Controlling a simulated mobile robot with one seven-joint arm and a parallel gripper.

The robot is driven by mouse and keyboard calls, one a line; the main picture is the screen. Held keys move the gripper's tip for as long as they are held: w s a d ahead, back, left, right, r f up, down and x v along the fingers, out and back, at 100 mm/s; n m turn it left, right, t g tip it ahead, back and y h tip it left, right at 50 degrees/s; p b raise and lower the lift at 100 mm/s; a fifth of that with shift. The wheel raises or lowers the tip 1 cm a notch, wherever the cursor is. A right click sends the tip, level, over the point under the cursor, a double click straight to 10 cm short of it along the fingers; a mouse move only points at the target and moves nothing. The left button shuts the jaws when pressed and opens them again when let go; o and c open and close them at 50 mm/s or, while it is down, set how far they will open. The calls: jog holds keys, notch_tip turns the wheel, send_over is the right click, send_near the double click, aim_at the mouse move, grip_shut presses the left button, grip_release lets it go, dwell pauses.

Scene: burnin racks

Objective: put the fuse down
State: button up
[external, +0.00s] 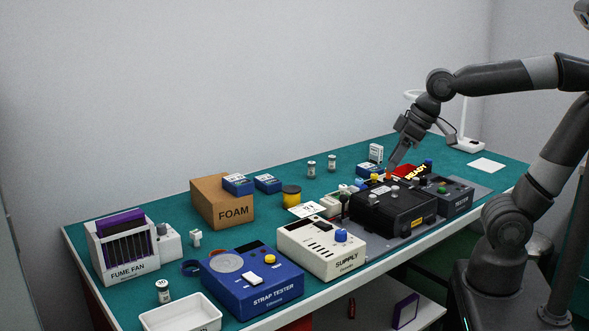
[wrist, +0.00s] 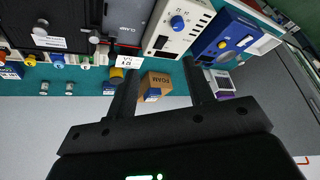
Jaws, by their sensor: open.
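My gripper (external: 392,163) is over the back right of the bench, just above the black tester area. In the wrist view its two dark fingers (wrist: 160,80) stand wide apart with nothing between them. I cannot tell for sure which thing is the fuse. Small grey labelled cylinders (external: 311,167) stand upright on the green mat behind the supply box, and one (external: 163,290) stands at the front left. A small orange piece (external: 389,175) shows just below my fingertips; whether they touch it is unclear.
The black clamp unit (external: 395,208) and tester (external: 450,197) crowd the right. The supply box (external: 322,248), strap tester (external: 251,281), foam box (external: 222,203) and fume fan (external: 122,251) stand further left.

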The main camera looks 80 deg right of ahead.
jog(key=s+a+f+n, duration=0.1)
jog(key=s+a+f, duration=0.1)
jog(key=s, duration=0.3)
jog(key=shift+s+a+f+n, duration=0.3)
jog(key=shift+a+n, duration=0.1)
jog(key=shift+a, duration=0.45)
jog(key=shift+o, duration=0.4)
jog(key=shift+r, duration=0.1)
dwell(0.4)
